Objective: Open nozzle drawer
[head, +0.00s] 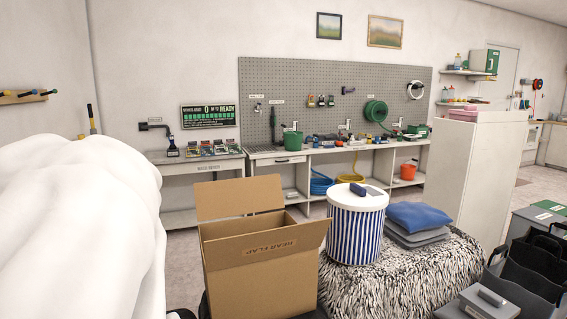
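A workbench (342,149) runs along the far wall under a pegboard. A white drawer front (290,160) with a small dark handle sits at its left end and looks shut. A separate table (176,169) to its left has a front panel with a small dark label (208,169), too small to read. I cannot tell which of these fronts is the nozzle drawer. Neither of my grippers shows in the head view.
An open cardboard box (258,264), a blue-striped drum (355,228) and a shaggy rug-like cover (400,280) stand between me and the bench. A large white shape (75,235) fills the left. Dark bins (525,285) stand lower right, a white cabinet (475,170) behind.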

